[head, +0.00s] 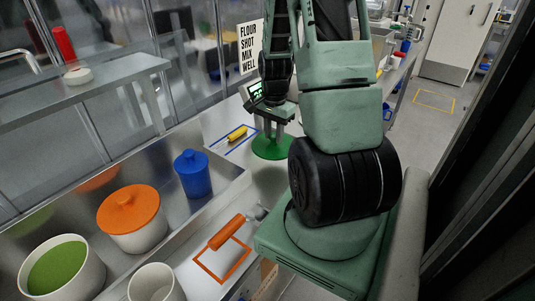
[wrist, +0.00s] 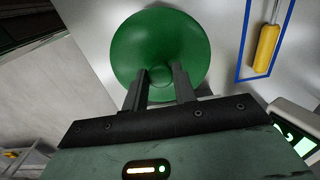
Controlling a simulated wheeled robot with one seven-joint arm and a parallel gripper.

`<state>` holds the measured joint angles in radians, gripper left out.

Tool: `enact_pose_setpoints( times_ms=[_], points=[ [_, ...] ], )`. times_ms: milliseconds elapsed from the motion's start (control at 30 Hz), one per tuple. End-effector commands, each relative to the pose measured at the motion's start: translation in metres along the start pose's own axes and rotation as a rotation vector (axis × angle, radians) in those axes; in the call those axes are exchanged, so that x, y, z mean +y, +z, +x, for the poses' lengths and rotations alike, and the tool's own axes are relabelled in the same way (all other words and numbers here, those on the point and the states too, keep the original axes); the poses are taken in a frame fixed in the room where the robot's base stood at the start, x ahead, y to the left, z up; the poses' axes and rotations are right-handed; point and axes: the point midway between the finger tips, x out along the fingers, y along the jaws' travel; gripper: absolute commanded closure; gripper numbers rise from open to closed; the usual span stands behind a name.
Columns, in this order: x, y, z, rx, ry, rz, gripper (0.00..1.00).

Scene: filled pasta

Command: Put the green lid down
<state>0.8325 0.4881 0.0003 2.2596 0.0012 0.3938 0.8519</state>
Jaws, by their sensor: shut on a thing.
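The green lid (head: 268,150) is a round disc over the metal counter (head: 215,122), below my gripper (head: 279,124) in the head view. In the wrist view the lid (wrist: 150,35) fills the upper middle, and my gripper (wrist: 160,76) is shut on its small centre knob. The lid looks roughly level. I cannot tell whether its underside touches the counter. My arm hides part of the counter to the right of the lid.
A yellow-handled tool (head: 237,133) lies in a blue outline left of the lid. An orange-handled tool (head: 227,232) lies near an orange outline. A blue canister (head: 191,174), an orange-lidded pot (head: 131,217) and an open pot with green contents (head: 62,268) stand left.

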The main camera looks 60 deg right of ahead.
Motion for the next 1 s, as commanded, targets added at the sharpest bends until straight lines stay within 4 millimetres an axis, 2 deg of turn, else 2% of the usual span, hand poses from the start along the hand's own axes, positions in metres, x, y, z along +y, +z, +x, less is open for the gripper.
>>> enact_pose_setpoints(
  times_ms=[100, 267, 533, 1000],
  points=[
    [0.001, 0.0, 0.019, -0.003, 0.004, 0.001, 0.94],
    [0.0, 0.0, 0.032, -0.001, 0.002, 0.0, 0.94],
    [0.001, 0.001, 0.065, -0.003, 0.003, 0.0, 0.94],
    [0.0, 0.0, 0.076, 0.0, 0.0, 0.0, 0.94]
  ],
)
